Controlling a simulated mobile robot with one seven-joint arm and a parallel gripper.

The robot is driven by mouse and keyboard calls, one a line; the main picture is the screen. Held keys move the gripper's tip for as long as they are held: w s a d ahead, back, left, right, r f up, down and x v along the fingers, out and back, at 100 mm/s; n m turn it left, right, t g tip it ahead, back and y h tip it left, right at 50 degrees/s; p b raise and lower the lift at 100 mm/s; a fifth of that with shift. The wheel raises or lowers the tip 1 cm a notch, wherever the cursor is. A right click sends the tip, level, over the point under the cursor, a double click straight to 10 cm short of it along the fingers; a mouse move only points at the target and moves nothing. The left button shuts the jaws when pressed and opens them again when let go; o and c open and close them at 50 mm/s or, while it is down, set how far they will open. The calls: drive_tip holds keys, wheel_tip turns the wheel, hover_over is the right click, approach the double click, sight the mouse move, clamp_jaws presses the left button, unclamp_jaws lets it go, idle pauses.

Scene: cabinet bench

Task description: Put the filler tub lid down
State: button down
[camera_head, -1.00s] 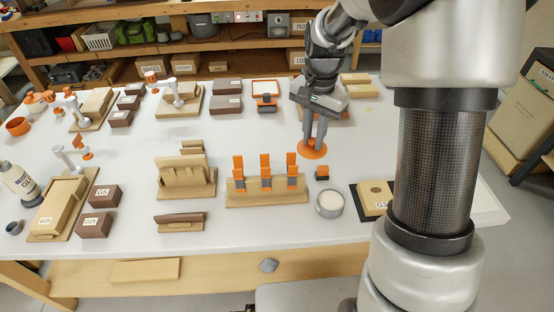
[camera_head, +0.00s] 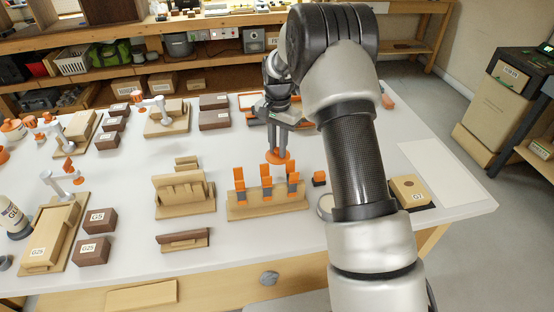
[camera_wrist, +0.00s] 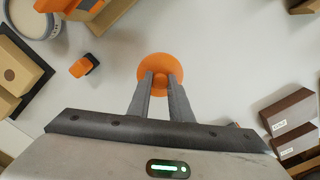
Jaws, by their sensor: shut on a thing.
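The filler tub lid is an orange disc (camera_head: 284,157), behind the clip rack in the head view. It also shows in the wrist view (camera_wrist: 160,64) as a round orange plate. My gripper (camera_head: 278,149) is shut on the lid from above, its fingers (camera_wrist: 160,84) pointing down at it. I cannot tell whether the lid touches the table. The grey round tub with pale filler (camera_wrist: 35,18) is open at the upper left of the wrist view. In the head view my arm hides most of the tub (camera_head: 325,204).
The wooden rack (camera_head: 266,204) with upright orange clips stands just in front of the lid. A small black and orange block (camera_wrist: 84,66) lies between lid and tub. Dark brown boxes (camera_wrist: 291,124) are at the wrist view's right. White table (camera_wrist: 215,55) around the lid is bare.

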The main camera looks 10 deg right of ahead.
drive_tip(key=shift+f, duration=2.1)
drive_tip(key=shift+f+b, duration=0.1)
drive_tip(key=shift+b, duration=0.2)
drive_tip(key=shift+f, duration=0.15)
drive_tip(key=c, duration=1.6)
unclamp_jaws()
